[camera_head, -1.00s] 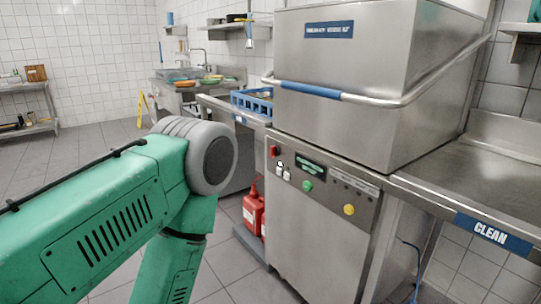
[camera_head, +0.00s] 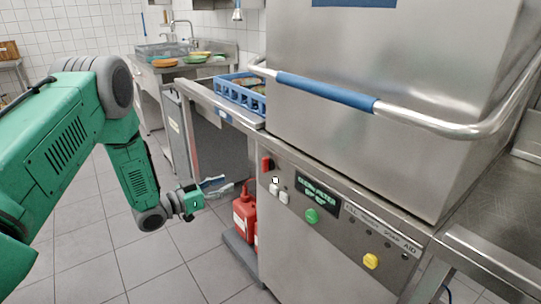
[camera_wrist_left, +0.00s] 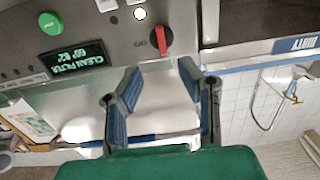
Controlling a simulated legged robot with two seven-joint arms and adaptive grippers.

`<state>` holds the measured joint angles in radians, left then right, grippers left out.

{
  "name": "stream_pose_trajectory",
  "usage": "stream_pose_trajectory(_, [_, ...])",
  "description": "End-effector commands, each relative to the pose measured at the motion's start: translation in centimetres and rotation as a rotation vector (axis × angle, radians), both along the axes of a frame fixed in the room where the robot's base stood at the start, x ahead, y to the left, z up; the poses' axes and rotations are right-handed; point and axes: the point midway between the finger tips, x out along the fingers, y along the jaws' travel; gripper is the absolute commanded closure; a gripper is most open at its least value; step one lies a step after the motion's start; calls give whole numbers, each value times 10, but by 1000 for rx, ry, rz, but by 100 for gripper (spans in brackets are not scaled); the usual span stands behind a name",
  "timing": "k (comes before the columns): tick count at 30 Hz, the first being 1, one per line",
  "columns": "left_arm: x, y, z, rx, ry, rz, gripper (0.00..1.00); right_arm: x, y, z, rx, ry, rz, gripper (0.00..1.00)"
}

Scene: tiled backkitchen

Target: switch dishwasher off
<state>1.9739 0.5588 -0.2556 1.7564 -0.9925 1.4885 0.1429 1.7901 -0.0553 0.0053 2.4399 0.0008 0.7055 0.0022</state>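The dishwasher (camera_head: 300,250) is a steel hood machine at the right in the head view. Its front panel carries a red rotary switch (camera_head: 266,163), white buttons, a lit display (camera_head: 317,192), a green button (camera_head: 311,215) and a yellow button (camera_head: 371,261). The wrist view shows the red switch (camera_wrist_left: 162,41) upside down, ahead of my fingertips, with the lit display (camera_wrist_left: 80,60) at its left. My left gripper (camera_head: 232,184) is in front of the panel, left of the switch, apart from it. Its fingers (camera_wrist_left: 160,80) are spread with nothing between them. My right gripper is out of view.
A blue rack (camera_head: 240,93) sits on the steel table left of the machine. Red canisters (camera_head: 245,215) stand low beside the dishwasher, below my left gripper. A long handle bar (camera_head: 325,90) juts out above the panel. The tiled floor at left is clear.

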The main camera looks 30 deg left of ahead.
Motion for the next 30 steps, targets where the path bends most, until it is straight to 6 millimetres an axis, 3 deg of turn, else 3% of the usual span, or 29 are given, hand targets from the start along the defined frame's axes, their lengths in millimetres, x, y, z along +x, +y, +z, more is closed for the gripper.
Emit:
stream_pose_trajectory(3, [2, 6, 8, 2, -31, -15, 67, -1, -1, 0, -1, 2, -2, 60])
stream_pose_trajectory(8, [21, 3, 3, -4, -29, -18, 67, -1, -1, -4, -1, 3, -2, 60])
stream_pose_trajectory(21, [104, -27, -1, -10, -27, -14, 67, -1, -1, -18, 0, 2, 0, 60])
stream_pose_trajectory(30, [127, -39, 1, -7, -25, -13, 67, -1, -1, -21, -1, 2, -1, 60])
